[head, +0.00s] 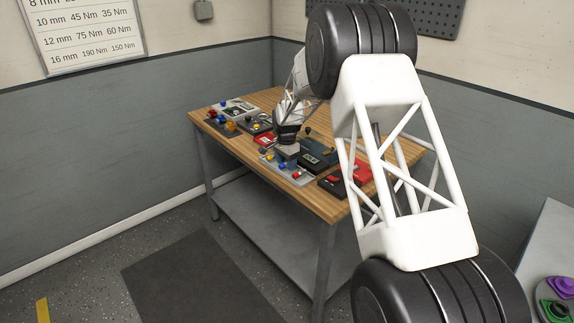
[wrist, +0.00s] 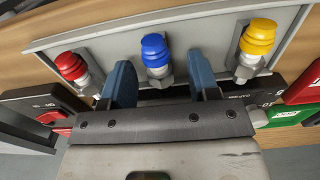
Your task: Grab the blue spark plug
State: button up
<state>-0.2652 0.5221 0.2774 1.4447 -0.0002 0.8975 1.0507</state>
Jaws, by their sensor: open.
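The blue spark plug (wrist: 155,49) stands in a grey tray (wrist: 205,42) in the wrist view, in the middle of a row between a red plug (wrist: 70,66) and a yellow plug (wrist: 257,38). My gripper (wrist: 161,80) is open, with one blue finger on each side of the blue plug's lower part in the picture. I cannot tell whether either finger touches it. In the head view the blue plug (head: 282,166) shows small beside my gripper (head: 286,158), low over the tray (head: 300,182).
The wooden workbench (head: 322,205) carries other trays and boxes: red and dark cases (head: 332,184) at the right, a red box (head: 266,140) behind, and a tray of coloured parts (head: 222,124) at the far left. The neighbouring red and yellow plugs stand just outside my fingers.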

jog(key=c, duration=1)
jog(key=shift+r, duration=0.2)
jog(key=shift+r, duration=0.55)
notch_tip(320, 180, up, 2)
jog(key=shift+r, duration=0.1)
jog(key=s+d+r, duration=0.1)
jog(key=s+d, duration=0.3)
jog(key=s, duration=1.1)
jog(key=shift+s+r, duration=0.15)
jog(key=shift+s, duration=0.05)
